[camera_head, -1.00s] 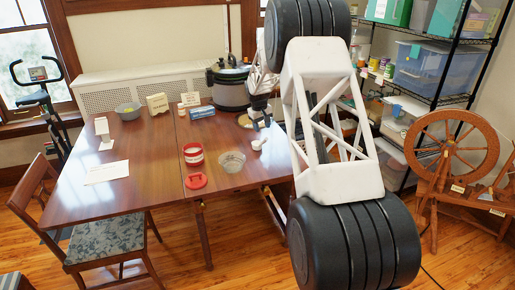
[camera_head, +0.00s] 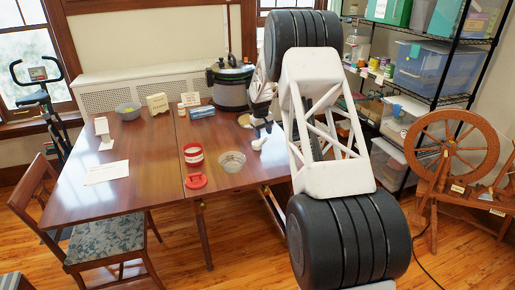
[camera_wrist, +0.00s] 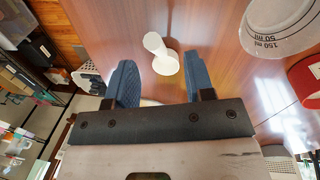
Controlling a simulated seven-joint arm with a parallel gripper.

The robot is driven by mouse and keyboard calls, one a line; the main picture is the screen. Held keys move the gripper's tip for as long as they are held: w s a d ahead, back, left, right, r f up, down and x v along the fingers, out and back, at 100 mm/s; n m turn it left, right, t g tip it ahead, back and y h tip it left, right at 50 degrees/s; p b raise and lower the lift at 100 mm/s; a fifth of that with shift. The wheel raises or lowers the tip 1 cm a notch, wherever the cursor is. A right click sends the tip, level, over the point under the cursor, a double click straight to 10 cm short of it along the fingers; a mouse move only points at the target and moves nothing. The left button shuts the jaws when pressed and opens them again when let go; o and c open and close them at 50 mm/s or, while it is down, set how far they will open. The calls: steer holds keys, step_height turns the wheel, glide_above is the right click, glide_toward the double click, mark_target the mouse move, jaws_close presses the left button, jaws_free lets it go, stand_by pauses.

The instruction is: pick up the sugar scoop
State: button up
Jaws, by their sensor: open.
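The white sugar scoop (camera_head: 258,143) lies on the brown table near its right side, just right of the clear bowl. In the wrist view the scoop (camera_wrist: 164,60) shows whole, with a rounded bowl and a wider end, lying between and a little beyond the two blue fingertips. My gripper (camera_wrist: 158,82) is open and empty. In the head view my gripper (camera_head: 262,125) is just above and behind the scoop, partly hidden by my own arm. I cannot tell how far it is above the tabletop.
A clear measuring bowl (camera_head: 231,161) stands close left of the scoop; it also shows in the wrist view (camera_wrist: 282,25). A red-and-white tin (camera_head: 193,154) and a red lid (camera_head: 196,181) are further left. A large cooker (camera_head: 230,85) stands behind.

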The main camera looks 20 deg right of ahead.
mark_target(265, 140)
stand_by(0.3)
steer(key=shift+d+f, duration=0.2)
steer(key=shift+f, duration=0.65)
steer(key=shift+d+f, duration=0.15)
steer(key=shift+f, duration=0.7)
steer(key=shift+d+f, duration=0.2)
steer(key=shift+f, duration=0.65)
jaws_close()
steer(key=shift+r, duration=0.15)
